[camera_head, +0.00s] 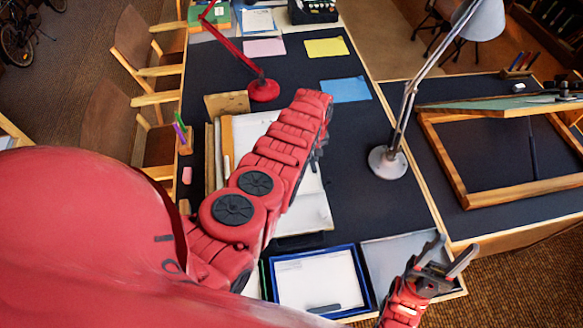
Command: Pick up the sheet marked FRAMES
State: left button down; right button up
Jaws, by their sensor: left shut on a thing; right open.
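White sheets (311,207) lie in a stack on the dark board in the middle, partly covered by my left arm. No marking on them is readable, so I cannot tell which one says FRAMES. My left gripper (317,152) is at the right edge of these sheets, mostly hidden behind its own red arm. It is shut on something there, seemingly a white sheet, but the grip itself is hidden. My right gripper (453,249) is open and empty at the lower right, near the table's front right corner.
A blue-rimmed tray (366,281) with white paper stands at the front. A grey lamp (388,163) and a red lamp (264,90) stand on the board. Blue (346,89), yellow (326,47) and pink (264,47) sheets lie farther back. A wooden frame (447,165) is at right.

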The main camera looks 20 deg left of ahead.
pick_arm(q)
jog(key=shift+s+a+r+p, duration=0.15)
jog(key=shift+a+r+p, duration=0.05)
jog(key=shift+r+p, duration=1.25)
jog(key=shift+s+a+r+p, duration=0.1)
jog(key=shift+a+r+p, duration=0.05)
jog(key=shift+r+p, duration=1.25)
jog(key=shift+f, duration=0.1)
